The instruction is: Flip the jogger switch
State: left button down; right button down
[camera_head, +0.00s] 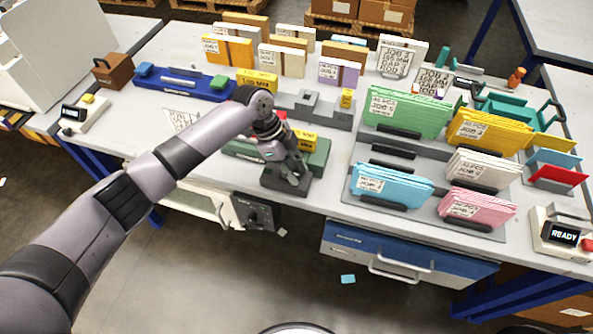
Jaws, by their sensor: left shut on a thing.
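My left gripper (287,182) points down at the front edge of the bench, over the front right part of a low green machine (318,156). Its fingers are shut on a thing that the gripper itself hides. I cannot make out the jogger switch. A black panel with a round knob (255,214) hangs under the bench edge, below and left of the gripper. My right gripper is not in view.
A box with a READY display (562,234) sits far right. A blue-fronted drawer (400,252) is below. A small control box (84,113) stands at left.

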pick_arm(q)
jog(key=shift+r, duration=0.1)
jog(key=shift+w, duration=0.1)
jog(key=c, duration=1.6)
grip_release()
jog(key=v, duration=1.2)
jog(key=shift+a, duration=0.2)
